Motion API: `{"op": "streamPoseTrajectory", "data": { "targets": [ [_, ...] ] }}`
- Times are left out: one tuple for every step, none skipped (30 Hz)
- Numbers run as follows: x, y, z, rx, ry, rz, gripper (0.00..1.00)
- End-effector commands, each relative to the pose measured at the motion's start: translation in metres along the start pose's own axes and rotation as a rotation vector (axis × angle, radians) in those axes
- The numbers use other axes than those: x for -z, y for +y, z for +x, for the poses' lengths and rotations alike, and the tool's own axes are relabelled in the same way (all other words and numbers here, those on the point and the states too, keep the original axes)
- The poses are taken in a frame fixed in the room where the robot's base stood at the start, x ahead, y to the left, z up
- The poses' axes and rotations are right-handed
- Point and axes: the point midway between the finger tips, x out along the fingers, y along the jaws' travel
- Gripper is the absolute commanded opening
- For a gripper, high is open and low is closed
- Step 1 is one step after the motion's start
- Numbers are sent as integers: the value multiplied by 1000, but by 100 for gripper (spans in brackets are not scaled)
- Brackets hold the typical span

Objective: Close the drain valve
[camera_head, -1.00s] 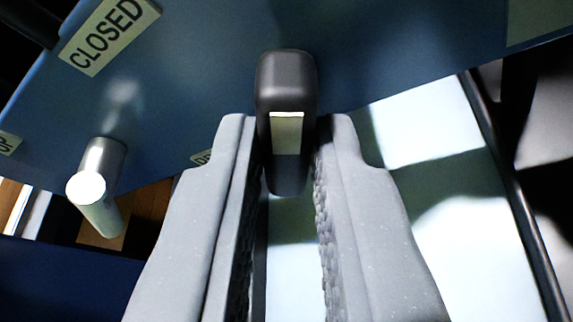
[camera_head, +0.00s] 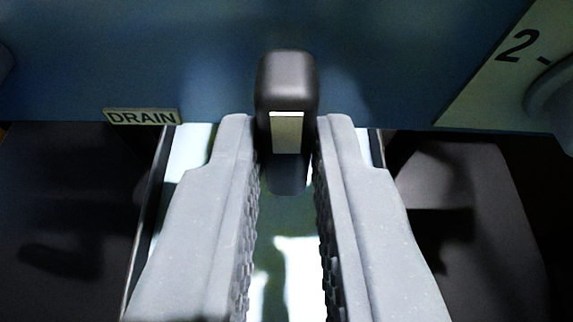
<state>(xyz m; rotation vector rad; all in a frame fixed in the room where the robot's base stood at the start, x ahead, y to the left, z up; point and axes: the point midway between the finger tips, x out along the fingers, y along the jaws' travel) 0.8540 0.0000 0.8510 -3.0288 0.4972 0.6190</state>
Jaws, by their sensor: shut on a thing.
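The drain valve handle (camera_head: 286,82) is a dark grey rounded lever with a pale rectangular patch, in the middle of the view against a blue panel. My gripper (camera_head: 286,140) is shut on it, with one light grey finger on each side. The handle stands upright in the picture, and its lower end shows between the fingers. A DRAIN label (camera_head: 142,117) is on the panel's lower edge, left of the handle. The handle's mount on the panel is hidden behind it.
The blue panel (camera_head: 180,65) spans the top. A pale plate marked 2 (camera_head: 505,85) with a grey rounded part (camera_head: 558,100) is at right. Below the panel are a bright strip seen between my fingers and dark shapes on both sides.

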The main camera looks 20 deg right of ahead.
Motion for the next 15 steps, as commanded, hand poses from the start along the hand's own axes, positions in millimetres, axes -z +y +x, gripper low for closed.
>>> {"op": "streamPoseTrajectory", "data": {
  "targets": [
    [3, -2, -3, -10, -5, -30, 0],
    [2, -2, -2, -18, -4, -50, 0],
    [2, -2, -2, -30, -3, -75, 0],
    [2, -2, -2, -39, -3, -95, 0],
    [2, -3, -2, -47, -2, -116, 0],
    [2, -4, -2, -59, -1, -144, 0],
    [2, -4, -2, -68, -1, -167, 0],
    [2, -4, -2, -77, -1, -191, 0],
    [1, -4, -2, -91, -1, -224, 0],
    [1, -4, -2, -102, -1, -248, 0],
    [0, -5, -2, -112, -1, -274, 0],
    [0, -6, -1, -126, 0, -308, 0],
    [0, -6, -1, -135, 0, -333, 0],
    [-1, -7, -1, -145, 0, -356, 0],
    [-2, -6, 0, -158, -1, -389, 0]
  ]
}}
